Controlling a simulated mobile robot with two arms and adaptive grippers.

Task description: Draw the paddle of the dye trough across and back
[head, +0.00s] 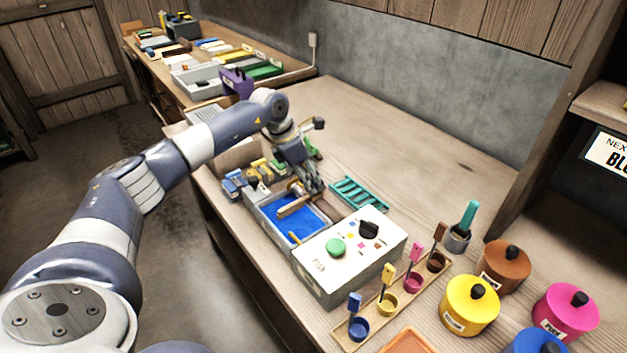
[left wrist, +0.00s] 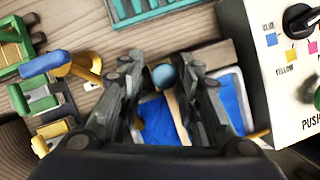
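The dye trough (head: 262,222) is a grey box of blue dye on the bench. Its blue dye also shows in the left wrist view (left wrist: 158,122). A wooden paddle (head: 292,207) lies across the trough. In the left wrist view, a wooden stick with a blue round knob (left wrist: 165,76) stands between my left fingers, nearer the right one. My left gripper (head: 313,188) is over the far end of the trough. Its fingers (left wrist: 160,72) are apart on either side of the knob, and I see no clear grip. My right gripper is not in view.
A white control box (head: 330,283) with a green button and black knob stands right beside the trough. A teal rack (head: 358,194) lies behind. Small coloured pieces (head: 240,184) crowd the left. Dye cups (head: 387,303) and lidded pots (head: 468,304) stand at right.

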